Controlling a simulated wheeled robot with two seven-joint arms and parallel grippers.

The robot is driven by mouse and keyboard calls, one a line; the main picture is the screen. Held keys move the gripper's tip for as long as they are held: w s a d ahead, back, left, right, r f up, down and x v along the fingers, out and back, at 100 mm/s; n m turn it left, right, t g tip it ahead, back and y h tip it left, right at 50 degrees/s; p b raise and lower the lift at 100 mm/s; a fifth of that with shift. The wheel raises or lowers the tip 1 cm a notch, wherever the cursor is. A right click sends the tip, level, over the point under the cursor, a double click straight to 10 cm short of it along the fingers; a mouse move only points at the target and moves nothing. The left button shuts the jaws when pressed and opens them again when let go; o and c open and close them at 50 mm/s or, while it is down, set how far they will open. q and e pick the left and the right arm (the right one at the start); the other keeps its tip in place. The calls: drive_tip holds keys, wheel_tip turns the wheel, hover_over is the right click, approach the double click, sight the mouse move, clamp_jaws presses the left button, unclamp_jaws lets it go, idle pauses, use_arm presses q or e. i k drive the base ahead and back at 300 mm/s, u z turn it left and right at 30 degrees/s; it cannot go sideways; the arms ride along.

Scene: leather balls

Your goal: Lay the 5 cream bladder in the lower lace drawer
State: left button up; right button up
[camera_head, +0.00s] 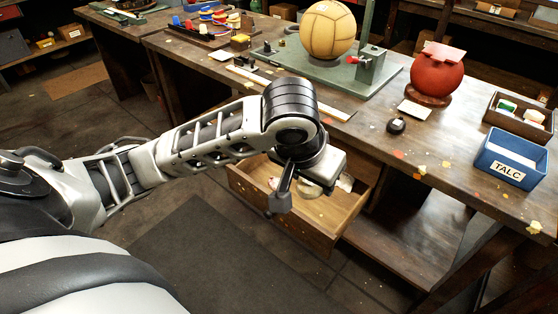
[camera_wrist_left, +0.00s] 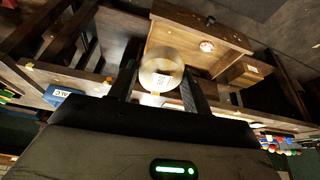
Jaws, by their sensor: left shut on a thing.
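The open wooden drawer (camera_head: 325,215) sticks out under the workbench; it also shows in the wrist view (camera_wrist_left: 185,32). My left gripper (camera_head: 300,180) is over the drawer in the head view, its wrist hiding part of the inside. In the wrist view, my left gripper (camera_wrist_left: 160,76) is shut on a round, pale cream bladder (camera_wrist_left: 160,70) with a small white label. A small pale piece (camera_wrist_left: 207,46) lies in the drawer, apart from the held bladder. My right gripper is in neither view.
The workbench top (camera_head: 380,150) is above the drawer. On it stand a cream ball (camera_head: 328,30) in a green fixture, a red ball (camera_head: 438,75), a blue TALC box (camera_head: 508,160) and a small dark object (camera_head: 396,126). A low shelf (camera_head: 400,245) is right of the drawer.

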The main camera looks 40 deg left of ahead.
sight(312, 210)
drive_tip(key=u, duration=0.5)
drive_tip(key=i, duration=1)
